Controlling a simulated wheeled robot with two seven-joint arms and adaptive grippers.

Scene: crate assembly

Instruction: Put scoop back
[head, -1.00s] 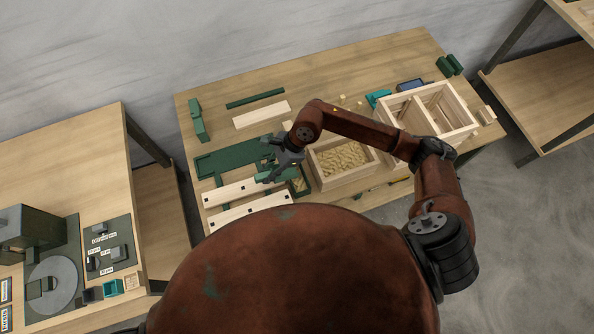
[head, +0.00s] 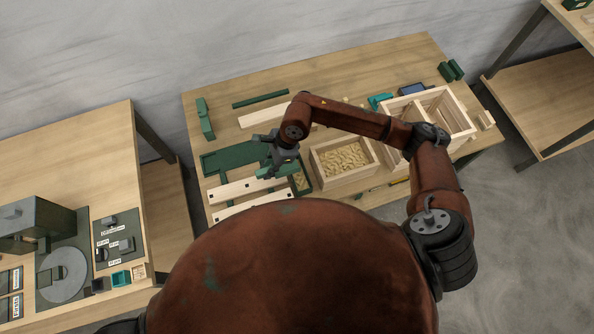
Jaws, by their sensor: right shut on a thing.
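My right gripper (head: 275,166) reaches over the left part of the workbench and is shut on a small green-teal piece (head: 268,172), which seems to be the scoop. The fingers and arm hide much of it. It is held above or close to a green tray (head: 303,180) with tan pieces in it, left of the wooden box (head: 318,168); I cannot tell the height. My left gripper is not in view.
The wooden box is filled with tan pieces. A larger divided wooden crate (head: 462,122) stands at the right, with a teal item (head: 378,100) behind it. Pale planks (head: 245,188) and a green fixture (head: 228,160) lie left. A side table (head: 75,150) stands further left.

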